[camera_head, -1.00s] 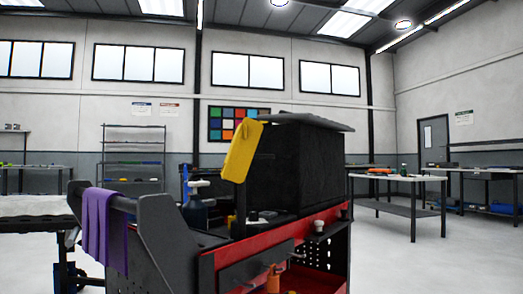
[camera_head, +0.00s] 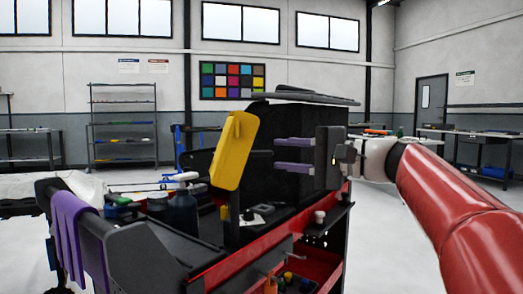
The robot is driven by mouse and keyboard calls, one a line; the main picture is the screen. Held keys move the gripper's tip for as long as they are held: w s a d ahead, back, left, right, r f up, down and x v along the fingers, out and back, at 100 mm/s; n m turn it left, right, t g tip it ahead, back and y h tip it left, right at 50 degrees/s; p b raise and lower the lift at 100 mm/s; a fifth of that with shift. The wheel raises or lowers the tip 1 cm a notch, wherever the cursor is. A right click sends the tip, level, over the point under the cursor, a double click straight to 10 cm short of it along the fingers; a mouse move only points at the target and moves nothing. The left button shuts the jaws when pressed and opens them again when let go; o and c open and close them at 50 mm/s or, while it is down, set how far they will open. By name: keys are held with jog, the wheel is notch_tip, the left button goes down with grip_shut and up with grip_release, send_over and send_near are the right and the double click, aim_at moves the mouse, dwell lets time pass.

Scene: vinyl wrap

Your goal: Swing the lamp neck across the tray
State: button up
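A yellow lamp head (camera_head: 235,150) hangs tilted at the top of a dark upright neck (camera_head: 231,222) on a red and black cart. A short dark piece shows just right of the lamp head. The cart's dark top tray (camera_head: 204,236) lies left of the neck. My gripper (camera_head: 279,154) reaches in from the right, its two purple-grey fingers one above the other and pointing left. The fingers are apart with a visible gap between them, in front of a black box. In the picture the fingertips are right of the lamp head; I see no contact.
Dark bottles (camera_head: 183,214) stand in the tray. The black box (camera_head: 290,185) rises at the cart's back. A purple cloth (camera_head: 72,236) hangs over the cart's left handle. A red lower drawer (camera_head: 312,272) holds small items. Benches and shelves stand farther back.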

aim_at(256, 153)
jog(key=x, duration=0.7)
grip_shut()
jog(key=shift+f, duration=0.1)
